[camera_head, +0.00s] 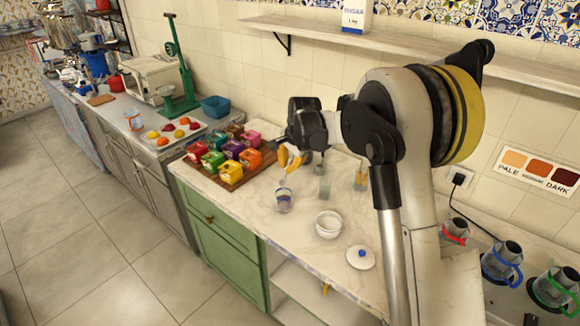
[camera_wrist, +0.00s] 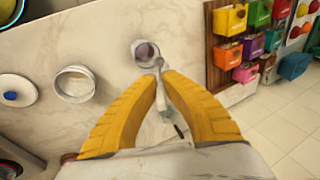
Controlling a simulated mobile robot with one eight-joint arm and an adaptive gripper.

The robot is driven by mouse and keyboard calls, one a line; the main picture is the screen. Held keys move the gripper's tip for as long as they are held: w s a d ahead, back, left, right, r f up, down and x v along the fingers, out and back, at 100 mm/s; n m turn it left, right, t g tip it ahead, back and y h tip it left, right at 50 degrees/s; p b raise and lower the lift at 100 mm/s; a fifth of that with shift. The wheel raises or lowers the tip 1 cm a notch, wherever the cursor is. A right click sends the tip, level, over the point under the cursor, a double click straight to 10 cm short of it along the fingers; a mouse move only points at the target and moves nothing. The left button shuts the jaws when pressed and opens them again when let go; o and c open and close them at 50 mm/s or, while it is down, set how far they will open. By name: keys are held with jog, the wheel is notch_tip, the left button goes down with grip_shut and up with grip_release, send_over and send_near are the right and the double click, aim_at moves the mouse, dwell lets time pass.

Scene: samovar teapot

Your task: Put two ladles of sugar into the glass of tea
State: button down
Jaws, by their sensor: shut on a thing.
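My gripper (camera_head: 291,158) is shut on the thin grey handle of a ladle (camera_wrist: 160,94), its yellow fingertips (camera_wrist: 160,77) closed around it. The ladle's far end points at the glass of tea (camera_head: 284,203), just past the fingertips in the wrist view (camera_wrist: 136,57). A purple-brown patch shows inside the glass. I cannot tell whether the ladle's end is in the glass or above it, or whether it holds sugar. A white bowl (camera_head: 328,226), open, stands to the right of the glass; its contents are unclear. It also shows in the wrist view (camera_wrist: 61,87).
A white lid with a blue knob (camera_head: 360,260) lies near the counter's front edge. Colourful boxes (camera_head: 228,170) stand on a wooden board left of the glass. Cups with coloured handles (camera_head: 499,263) are at the right.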

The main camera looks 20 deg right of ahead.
jog(key=w+r+g+p, duration=0.2)
jog(key=p, duration=0.1)
jog(key=w+r+g+h+p, duration=0.1)
jog(key=g+p, duration=0.1)
jog(key=shift+w+a+r, duration=0.35)
jog(key=shift+w+a, duration=0.05)
dwell(0.5)
